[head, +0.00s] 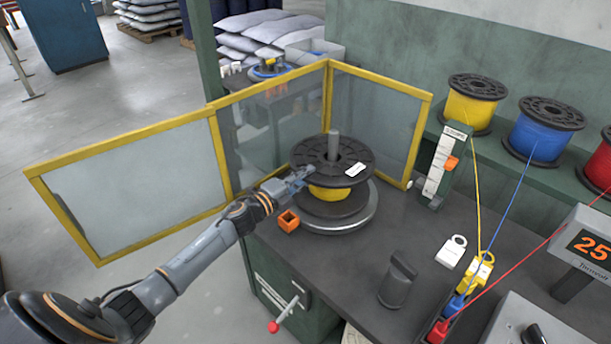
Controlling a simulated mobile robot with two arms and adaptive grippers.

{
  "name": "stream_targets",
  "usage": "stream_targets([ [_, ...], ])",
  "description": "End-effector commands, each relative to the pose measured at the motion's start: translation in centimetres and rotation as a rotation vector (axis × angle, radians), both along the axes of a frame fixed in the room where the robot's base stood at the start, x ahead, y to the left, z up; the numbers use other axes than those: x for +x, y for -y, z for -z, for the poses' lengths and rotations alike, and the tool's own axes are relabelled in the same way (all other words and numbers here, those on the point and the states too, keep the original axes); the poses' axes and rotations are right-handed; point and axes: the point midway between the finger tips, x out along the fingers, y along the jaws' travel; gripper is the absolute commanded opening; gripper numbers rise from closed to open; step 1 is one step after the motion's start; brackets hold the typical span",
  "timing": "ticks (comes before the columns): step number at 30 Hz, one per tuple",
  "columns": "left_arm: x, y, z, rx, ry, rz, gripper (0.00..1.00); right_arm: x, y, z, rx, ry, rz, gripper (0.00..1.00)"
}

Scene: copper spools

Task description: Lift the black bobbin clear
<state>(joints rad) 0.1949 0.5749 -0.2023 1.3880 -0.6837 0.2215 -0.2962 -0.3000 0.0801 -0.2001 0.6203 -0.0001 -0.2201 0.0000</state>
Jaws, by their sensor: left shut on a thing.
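The black bobbin (345,174) stands upright around a grey spindle post (333,143) in the head view. Yellow winding shows below its top flange, and a white label lies on that flange. Its lower flange is just above or on a round silver-rimmed turntable (340,228); I cannot tell if there is a gap. My left gripper (299,178) reaches in from the left and is shut on the left rim of the top flange. The fingertips are small and partly blend with the dark flange. My right gripper is not in view.
Yellow-framed clear guard panels (140,182) stand behind and left of the bobbin. An orange block (288,221) sits close below the left gripper. A slide scale (440,172) stands to the right. Yellow, blue and red spools line the back shelf, their wires crossing the right side.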

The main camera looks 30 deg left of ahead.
Motion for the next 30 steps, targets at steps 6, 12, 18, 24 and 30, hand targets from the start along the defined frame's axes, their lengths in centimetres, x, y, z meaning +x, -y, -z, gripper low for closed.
stream_targets([
  [6, 0.2, 0.0, -3.3, -0.003, 0.013, 0.002, 0.00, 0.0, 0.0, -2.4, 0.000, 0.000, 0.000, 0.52],
  [12, 0.2, 0.0, -5.3, -0.003, 0.014, 0.003, 0.00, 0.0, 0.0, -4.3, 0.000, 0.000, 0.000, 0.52],
  [18, 0.2, 0.0, -7.4, -0.002, 0.014, 0.003, 0.00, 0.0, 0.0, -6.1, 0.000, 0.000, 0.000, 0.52],
  [24, 0.2, 0.0, -9.4, -0.002, 0.014, 0.003, 0.00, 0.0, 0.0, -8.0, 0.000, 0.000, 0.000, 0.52],
  [30, 0.2, 0.0, -11.4, -0.002, 0.014, 0.002, 0.00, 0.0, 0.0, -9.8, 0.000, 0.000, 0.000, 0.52],
])
